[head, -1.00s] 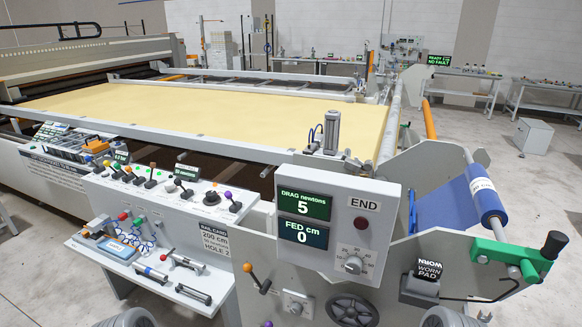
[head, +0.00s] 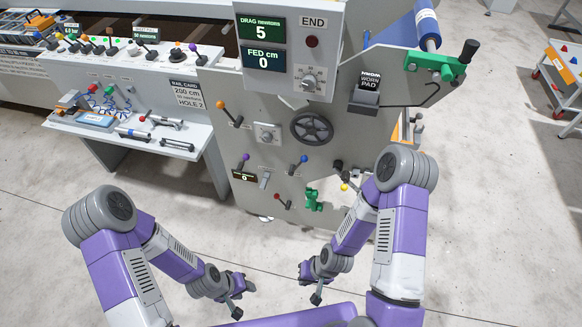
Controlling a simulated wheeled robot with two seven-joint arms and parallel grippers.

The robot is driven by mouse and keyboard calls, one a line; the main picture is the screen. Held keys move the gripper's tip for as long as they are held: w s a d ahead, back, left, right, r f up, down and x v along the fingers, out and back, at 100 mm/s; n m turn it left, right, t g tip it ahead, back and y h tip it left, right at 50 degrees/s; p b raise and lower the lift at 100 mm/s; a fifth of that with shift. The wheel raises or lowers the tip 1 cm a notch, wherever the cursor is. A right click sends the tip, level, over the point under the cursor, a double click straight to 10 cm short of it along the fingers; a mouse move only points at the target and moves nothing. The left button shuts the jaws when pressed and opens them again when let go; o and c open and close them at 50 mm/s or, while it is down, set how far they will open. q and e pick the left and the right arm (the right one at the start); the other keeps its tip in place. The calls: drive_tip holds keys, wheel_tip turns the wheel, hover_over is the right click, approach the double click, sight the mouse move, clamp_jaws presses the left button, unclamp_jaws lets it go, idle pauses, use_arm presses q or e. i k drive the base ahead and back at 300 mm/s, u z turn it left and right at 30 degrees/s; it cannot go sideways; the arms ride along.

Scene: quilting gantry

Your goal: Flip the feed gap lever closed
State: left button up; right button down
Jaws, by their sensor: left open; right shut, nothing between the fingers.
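The grey machine end panel (head: 285,140) fills the middle of the head view and carries several small levers. My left gripper (head: 242,299) is open and empty, low in front of the panel. My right gripper (head: 313,294) is shut and empty, to its right. Both are apart from the panel.
A black handwheel (head: 311,128) and a green part (head: 314,203) are on the panel. The display box (head: 290,50) juts out above, reading drag 5 and fed 0. A side shelf (head: 140,134) with tools stands left. An orange-and-white cart (head: 560,75) stands right. Floor between is clear.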

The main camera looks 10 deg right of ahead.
sight(304, 159)
drive_tip(key=u, duration=0.85)
drive_tip(key=i, duration=0.7)
drive_tip(key=z, duration=1.1)
